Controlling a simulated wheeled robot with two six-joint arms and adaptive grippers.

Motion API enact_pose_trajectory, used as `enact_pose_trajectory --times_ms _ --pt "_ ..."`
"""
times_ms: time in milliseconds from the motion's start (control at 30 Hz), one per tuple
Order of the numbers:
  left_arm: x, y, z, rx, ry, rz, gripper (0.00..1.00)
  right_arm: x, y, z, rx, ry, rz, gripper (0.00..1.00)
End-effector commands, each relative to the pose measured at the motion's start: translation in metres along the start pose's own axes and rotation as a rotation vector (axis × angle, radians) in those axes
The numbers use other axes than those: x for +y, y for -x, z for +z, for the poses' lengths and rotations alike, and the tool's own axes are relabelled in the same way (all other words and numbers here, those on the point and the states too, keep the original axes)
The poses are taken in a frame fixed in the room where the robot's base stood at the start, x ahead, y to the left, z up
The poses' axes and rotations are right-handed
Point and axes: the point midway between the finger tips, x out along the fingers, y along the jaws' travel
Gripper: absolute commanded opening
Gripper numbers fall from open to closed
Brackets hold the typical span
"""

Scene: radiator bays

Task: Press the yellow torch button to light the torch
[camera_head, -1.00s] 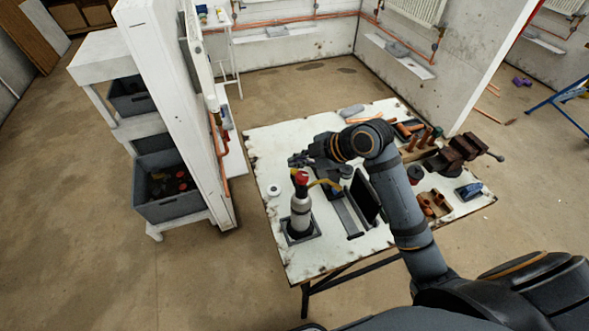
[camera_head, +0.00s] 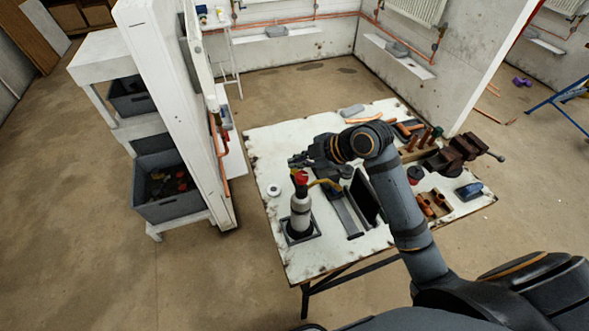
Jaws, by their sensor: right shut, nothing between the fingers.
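The torch (camera_head: 300,209) stands upright near the left side of the white worktable (camera_head: 270,240), its grey bottle in a dark square holder. It has a red top (camera_head: 301,178) and a yellow part at the right of its head. My right gripper (camera_head: 296,161) is shut and empty, just behind and above the torch top in this view. I cannot tell whether it touches the torch. No flame shows. The torch button is too small to make out. My left gripper is not in view.
A white panel with copper pipes (camera_head: 218,150) stands left of the table. Copper fittings (camera_head: 433,203), a dark red vice (camera_head: 459,152) and a blue item (camera_head: 468,190) occupy the table's right side. The front left table corner is clear.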

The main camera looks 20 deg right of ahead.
Motion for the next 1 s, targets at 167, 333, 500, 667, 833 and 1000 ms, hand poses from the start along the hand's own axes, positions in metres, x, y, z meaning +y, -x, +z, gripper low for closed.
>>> enact_pose_trajectory --times_ms 167,333,500,667,833,1000 --pt "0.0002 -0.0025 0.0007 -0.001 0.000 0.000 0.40 -0.0024 -0.0033 0.0023 0.000 0.000 0.000 0.00" --pt "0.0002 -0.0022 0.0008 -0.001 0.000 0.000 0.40 -0.0022 -0.0030 0.0021 0.000 0.000 0.000 0.00" --pt "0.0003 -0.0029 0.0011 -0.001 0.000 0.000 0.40 -0.0026 -0.0036 0.0025 0.000 0.000 0.000 0.00" --pt "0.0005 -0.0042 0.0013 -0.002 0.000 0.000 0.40 -0.0036 -0.0050 0.0035 0.000 0.000 0.000 0.00" --pt "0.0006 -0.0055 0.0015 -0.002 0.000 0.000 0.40 -0.0047 -0.0064 0.0046 0.000 -0.001 0.000 0.00" --pt "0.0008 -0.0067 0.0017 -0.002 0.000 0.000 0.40 -0.0058 -0.0079 0.0057 0.000 -0.001 0.000 0.00"
